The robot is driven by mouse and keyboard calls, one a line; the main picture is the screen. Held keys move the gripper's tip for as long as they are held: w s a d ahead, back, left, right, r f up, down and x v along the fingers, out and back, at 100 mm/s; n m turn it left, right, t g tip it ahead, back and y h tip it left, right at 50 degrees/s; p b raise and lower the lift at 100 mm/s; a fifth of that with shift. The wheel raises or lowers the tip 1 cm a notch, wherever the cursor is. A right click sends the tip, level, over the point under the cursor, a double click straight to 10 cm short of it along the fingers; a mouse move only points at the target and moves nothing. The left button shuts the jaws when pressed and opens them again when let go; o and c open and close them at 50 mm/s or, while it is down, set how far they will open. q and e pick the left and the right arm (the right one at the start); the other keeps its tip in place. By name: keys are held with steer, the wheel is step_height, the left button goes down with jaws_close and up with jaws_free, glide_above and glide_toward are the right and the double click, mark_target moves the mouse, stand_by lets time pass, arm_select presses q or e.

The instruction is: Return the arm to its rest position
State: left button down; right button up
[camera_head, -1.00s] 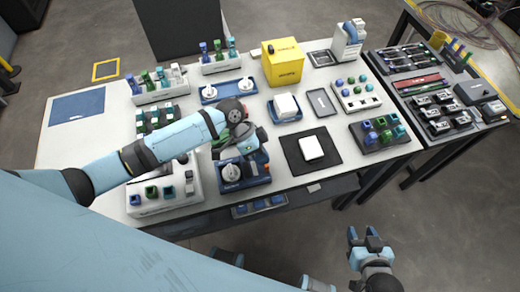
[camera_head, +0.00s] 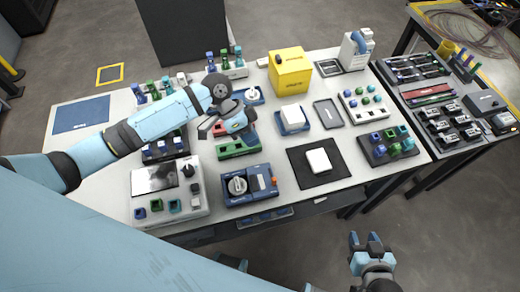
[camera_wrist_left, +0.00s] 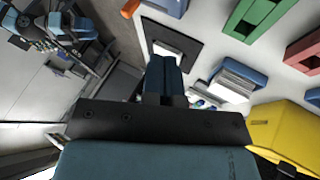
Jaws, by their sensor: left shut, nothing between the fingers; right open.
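My left gripper (camera_head: 238,124) hangs over the middle of the white table (camera_head: 90,165) in the head view, at the end of the bent blue left arm. Its fingers are together and empty, and they also show shut in the left wrist view (camera_wrist_left: 164,75). A green block (camera_head: 238,148) lies just below it in the picture, and the blue device with a white knob (camera_head: 238,186) stands nearer the front edge. My right gripper (camera_head: 367,243) is open and empty, off the table's front edge over the floor.
A grey device with a screen (camera_head: 155,178) stands front left. A black mat with a white block (camera_head: 318,160), a yellow box (camera_head: 290,70) and small connector racks occupy the table. A dark side table (camera_head: 440,105) stands right. The blue square (camera_head: 83,114) at left is bare.

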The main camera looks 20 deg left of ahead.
arm_select(q)
steer(key=shift+v, duration=0.95)
arm_select(e)
steer(key=shift+f, duration=0.25)
arm_select(q)
steer(key=shift+w+a+f, duration=0.1)
arm_select(e)
steer(key=shift+w+a, duration=0.1)
